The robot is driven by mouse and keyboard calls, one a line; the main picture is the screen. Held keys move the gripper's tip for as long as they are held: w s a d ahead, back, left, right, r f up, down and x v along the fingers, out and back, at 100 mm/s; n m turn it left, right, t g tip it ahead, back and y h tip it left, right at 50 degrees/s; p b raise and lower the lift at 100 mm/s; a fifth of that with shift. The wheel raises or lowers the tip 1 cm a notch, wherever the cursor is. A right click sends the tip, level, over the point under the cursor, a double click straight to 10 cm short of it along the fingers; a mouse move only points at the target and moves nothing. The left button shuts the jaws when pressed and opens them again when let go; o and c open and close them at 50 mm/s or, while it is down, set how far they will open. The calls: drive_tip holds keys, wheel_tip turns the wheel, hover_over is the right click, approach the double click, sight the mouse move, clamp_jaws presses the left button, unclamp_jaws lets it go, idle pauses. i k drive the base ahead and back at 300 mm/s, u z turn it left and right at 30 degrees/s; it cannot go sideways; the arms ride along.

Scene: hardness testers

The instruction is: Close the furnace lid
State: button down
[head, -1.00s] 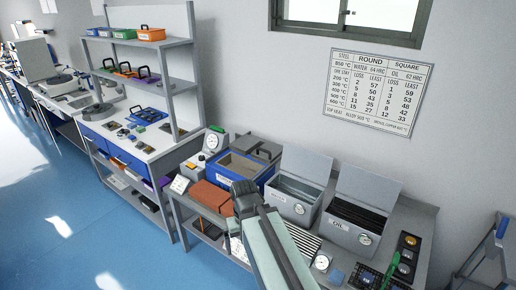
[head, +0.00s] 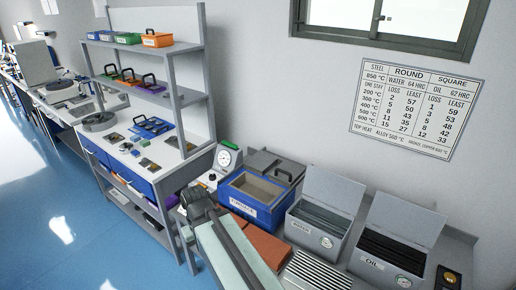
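The furnace (head: 238,203) is a blue box with a white FURNACE label on its front, at the middle of the head view. Its top is open and shows a beige inside. A flat grey lid (head: 262,161) with a black handle lies back behind the furnace opening, apart from the front rim. My arm rises from the bottom edge, its dark end joint in front of the furnace's left side. My gripper's fingers cannot be made out in this view.
Right of the furnace stand a WATER tank (head: 316,238) and an OIL tank (head: 384,268), both with raised lids. A dial gauge (head: 228,157) stands at the left. Orange-brown bricks (head: 268,245) lie in front. A shelved bench (head: 150,150) is further left.

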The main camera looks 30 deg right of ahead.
sight(286, 174)
drive_tip(key=i, duration=1.2)
drive_tip(key=z, duration=0.65)
drive_tip(key=k, duration=0.7)
drive_tip(key=z, duration=0.1)
drive_tip(key=i, duration=0.9)
drive_tip(key=u, duration=0.1)
